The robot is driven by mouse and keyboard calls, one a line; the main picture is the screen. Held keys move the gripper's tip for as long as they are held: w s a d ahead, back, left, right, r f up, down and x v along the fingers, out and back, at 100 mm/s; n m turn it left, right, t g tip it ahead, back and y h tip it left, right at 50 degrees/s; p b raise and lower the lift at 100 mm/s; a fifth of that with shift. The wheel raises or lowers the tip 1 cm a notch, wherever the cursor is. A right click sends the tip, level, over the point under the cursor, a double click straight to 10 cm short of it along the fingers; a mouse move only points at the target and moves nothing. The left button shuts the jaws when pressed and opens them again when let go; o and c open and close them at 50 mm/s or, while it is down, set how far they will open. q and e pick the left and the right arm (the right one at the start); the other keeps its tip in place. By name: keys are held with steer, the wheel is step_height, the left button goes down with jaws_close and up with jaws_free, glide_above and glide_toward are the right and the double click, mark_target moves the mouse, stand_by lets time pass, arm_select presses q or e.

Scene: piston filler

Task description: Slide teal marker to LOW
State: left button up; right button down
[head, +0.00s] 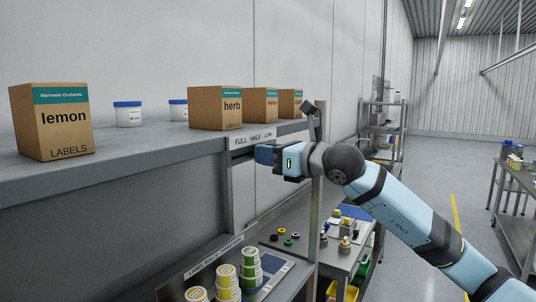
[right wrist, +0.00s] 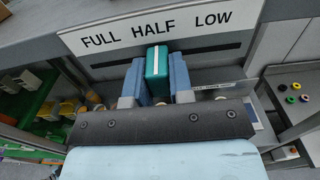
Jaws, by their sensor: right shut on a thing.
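A teal marker (right wrist: 157,70) with a white line sits in the dark slot under the white FULL HALF LOW label strip (right wrist: 160,30). In the right wrist view the marker is below the word HALF. My right gripper (right wrist: 157,80) is shut on it, one blue finger on each side. In the head view my right gripper (head: 268,155) is at the front of the shelf, just under the label strip (head: 254,138), and the marker is hidden behind it. My left gripper is not in view.
Boxes marked lemon (head: 52,120) and herb (head: 215,108) stand on the shelf above with white tubs. Label rolls (head: 226,280) are stacked on the lower shelf. A metal post (head: 318,215) stands close to my right wrist.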

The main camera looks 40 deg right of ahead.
steer(key=d+b, duration=0.1)
steer(key=w+d+b, duration=0.1)
steer(key=d, duration=0.1)
steer(key=w+d+b, duration=0.1)
steer(key=shift+d+r, duration=0.15)
steer(key=shift+d, duration=0.25)
steer(key=c, duration=1.1)
jaws_free()
steer(key=shift+d, duration=0.1)
steer(key=shift+o, duration=0.5)
steer(key=shift+b, duration=0.3)
